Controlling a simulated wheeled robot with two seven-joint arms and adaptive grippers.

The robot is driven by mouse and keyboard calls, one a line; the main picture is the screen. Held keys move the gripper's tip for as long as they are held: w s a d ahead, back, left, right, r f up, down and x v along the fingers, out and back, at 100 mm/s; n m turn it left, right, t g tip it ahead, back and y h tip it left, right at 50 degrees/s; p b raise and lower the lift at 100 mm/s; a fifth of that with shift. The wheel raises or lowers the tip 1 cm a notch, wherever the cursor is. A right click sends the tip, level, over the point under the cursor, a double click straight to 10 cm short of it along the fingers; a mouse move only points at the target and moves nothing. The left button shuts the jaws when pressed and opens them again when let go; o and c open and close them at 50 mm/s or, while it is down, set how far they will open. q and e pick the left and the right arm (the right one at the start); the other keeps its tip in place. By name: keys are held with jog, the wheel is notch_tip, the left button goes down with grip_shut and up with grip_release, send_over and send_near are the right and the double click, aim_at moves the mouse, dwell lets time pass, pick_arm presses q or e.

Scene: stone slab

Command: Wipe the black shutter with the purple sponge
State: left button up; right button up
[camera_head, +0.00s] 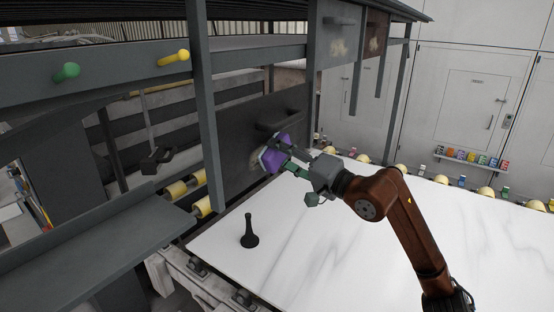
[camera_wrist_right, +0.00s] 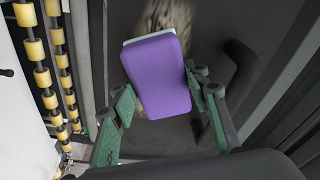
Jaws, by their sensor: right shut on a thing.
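The black shutter (camera_head: 240,138) is a dark upright panel with a handle (camera_head: 280,119), hanging at the edge of the slab. A pale smudge marks it beside the sponge; the smudge (camera_wrist_right: 170,18) also shows in the right wrist view. My right gripper (camera_head: 284,158) is shut on the purple sponge (camera_head: 274,153), which has a light backing layer. The sponge (camera_wrist_right: 158,75) sits between the green fingers in the right wrist view, close in front of the shutter. I cannot tell whether it touches the panel. My left gripper is not in view.
A black pestle-like object (camera_head: 249,233) stands on the white stone slab (camera_head: 330,245). Yellow rollers (camera_head: 202,207) lie left of the shutter. Smudged panels (camera_head: 338,45) hang above. A grey metal post (camera_head: 203,75) stands left of the shutter. Much of the slab is clear.

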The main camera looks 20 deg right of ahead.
aim_at(252, 161)
jog(key=shift+w+d+f+b, duration=0.1)
jog(key=shift+w+d+b, duration=0.65)
jog(key=shift+d, duration=0.25)
jog(key=shift+w+d+b, duration=0.5)
jog(key=shift+w+d, duration=0.35)
jog(key=shift+d, duration=0.15)
jog(key=shift+s+a+b, duration=0.7)
jog(key=shift+s+a, duration=0.6)
jog(key=shift+a, duration=0.4)
jog(key=shift+s+a+b, duration=0.7)
jog(key=shift+s+a, duration=0.65)
jog(key=shift+a, duration=0.3)
jog(key=shift+s+a+b, duration=0.7)
jog(key=shift+s+a, duration=0.6)
jog(key=shift+a, duration=0.4)
jog(key=shift+d, duration=0.1)
jog(key=shift+s+d+f+b, duration=0.1)
jog(key=shift+s+d+b, duration=0.25)
jog(key=shift+s+d, duration=0.15)
jog(key=shift+b+v, duration=0.85)
jog(key=shift+v, duration=1.45)
